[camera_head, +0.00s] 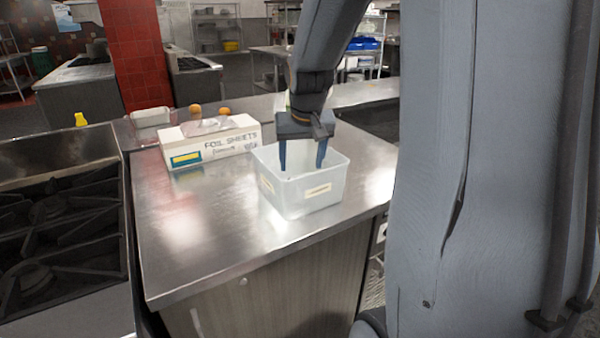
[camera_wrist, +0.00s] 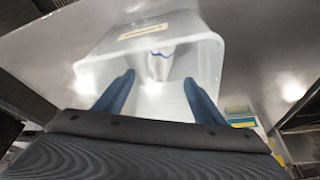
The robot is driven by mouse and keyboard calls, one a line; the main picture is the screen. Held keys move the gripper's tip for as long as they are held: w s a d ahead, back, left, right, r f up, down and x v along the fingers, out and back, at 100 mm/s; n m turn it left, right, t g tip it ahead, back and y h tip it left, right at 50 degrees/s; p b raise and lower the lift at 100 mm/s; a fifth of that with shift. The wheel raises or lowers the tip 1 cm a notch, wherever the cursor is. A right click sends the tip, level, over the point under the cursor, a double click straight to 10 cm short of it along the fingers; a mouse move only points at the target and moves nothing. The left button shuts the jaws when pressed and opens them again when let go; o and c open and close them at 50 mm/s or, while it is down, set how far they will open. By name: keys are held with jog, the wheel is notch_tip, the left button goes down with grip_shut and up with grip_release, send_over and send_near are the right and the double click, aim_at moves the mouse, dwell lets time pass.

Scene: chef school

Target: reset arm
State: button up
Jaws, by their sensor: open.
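My gripper (camera_head: 302,156) points down over a translucent white plastic bin (camera_head: 318,205) on the steel counter, with its fingertips at or just inside the rim. Its two blue fingers are apart. In the wrist view my gripper (camera_wrist: 158,92) is open, with the bin (camera_wrist: 95,62) beyond the fingers. A whitish item with a blue mark (camera_wrist: 161,62) shows inside the bin between the fingers, apart from both. Its full shape is hidden.
A foil sheets box (camera_head: 228,142) stands on the counter (camera_head: 200,240) left of the bin. Behind it are a small pale container (camera_head: 150,117) and two orange-brown round things (camera_head: 195,109). A stove (camera_head: 60,215) adjoins at left. The counter's front left is clear.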

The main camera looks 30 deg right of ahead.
jog(key=shift+s+a+r, duration=0.1)
jog(key=shift+s+r, duration=0.15)
jog(key=shift+r, duration=0.4)
